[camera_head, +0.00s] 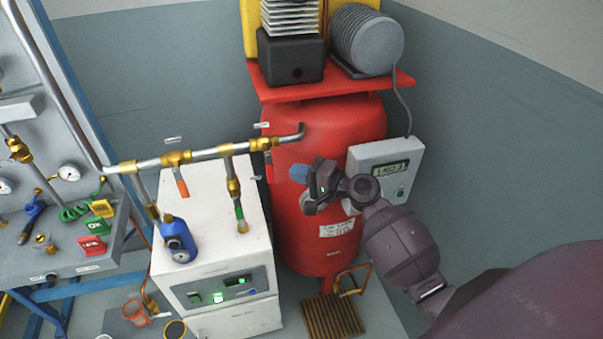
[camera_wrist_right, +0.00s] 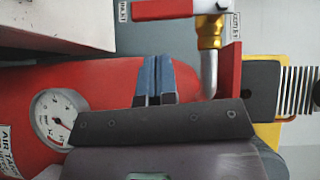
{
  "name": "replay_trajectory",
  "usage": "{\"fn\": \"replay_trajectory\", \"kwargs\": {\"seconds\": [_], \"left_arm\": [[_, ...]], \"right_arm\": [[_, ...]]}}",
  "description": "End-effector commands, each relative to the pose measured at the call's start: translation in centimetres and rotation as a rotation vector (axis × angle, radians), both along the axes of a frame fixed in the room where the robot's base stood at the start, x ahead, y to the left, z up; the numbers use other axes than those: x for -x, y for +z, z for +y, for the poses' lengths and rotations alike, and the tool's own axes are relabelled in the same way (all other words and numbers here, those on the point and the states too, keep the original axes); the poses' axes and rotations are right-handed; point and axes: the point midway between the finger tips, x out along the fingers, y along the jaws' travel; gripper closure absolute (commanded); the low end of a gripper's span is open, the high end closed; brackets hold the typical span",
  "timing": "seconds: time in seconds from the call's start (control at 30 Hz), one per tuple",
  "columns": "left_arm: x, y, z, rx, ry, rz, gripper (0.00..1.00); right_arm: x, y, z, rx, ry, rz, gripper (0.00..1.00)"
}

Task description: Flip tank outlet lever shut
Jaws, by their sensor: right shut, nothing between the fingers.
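The red tank (camera_head: 325,235) stands right of the white dryer cabinet. A grey pipe leaves its upper side and runs left to a brass valve (camera_head: 262,144). The valve's red lever (camera_head: 268,168) is small and partly seen here, hanging down crosswise to the pipe. My left gripper is out of view.
An orange lever (camera_head: 181,187) hangs from another valve farther left on the pipe. A grey display box (camera_head: 385,165) is behind my right arm. A gauge (camera_wrist_right: 55,118) is on the tank.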

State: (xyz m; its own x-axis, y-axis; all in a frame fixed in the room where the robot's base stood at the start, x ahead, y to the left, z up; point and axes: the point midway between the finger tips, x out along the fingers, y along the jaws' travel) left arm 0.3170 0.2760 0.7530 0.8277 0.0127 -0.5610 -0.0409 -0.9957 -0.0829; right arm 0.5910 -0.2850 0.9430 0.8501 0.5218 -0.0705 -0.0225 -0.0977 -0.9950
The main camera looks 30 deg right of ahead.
Motion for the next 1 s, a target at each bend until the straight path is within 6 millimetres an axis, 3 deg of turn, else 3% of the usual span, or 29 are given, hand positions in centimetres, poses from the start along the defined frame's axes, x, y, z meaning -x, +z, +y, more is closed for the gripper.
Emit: {"fn": "replay_trajectory", "kwargs": {"seconds": [0.07,0.33,0.6,1.0], "left_arm": [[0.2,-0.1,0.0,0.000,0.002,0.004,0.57],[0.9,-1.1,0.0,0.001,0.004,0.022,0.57],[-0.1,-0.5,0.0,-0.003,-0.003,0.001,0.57],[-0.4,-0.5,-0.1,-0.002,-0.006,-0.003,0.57]], "right_arm": [[-0.2,0.0,0.1,0.000,0.001,0.000,1.00],[4.4,-0.2,-2.7,0.002,0.001,0.003,1.00],[7.5,-0.1,-4.7,0.000,0.000,0.002,1.00],[8.4,0.1,-5.2,0.009,0.000,-0.006,1.00]]}}
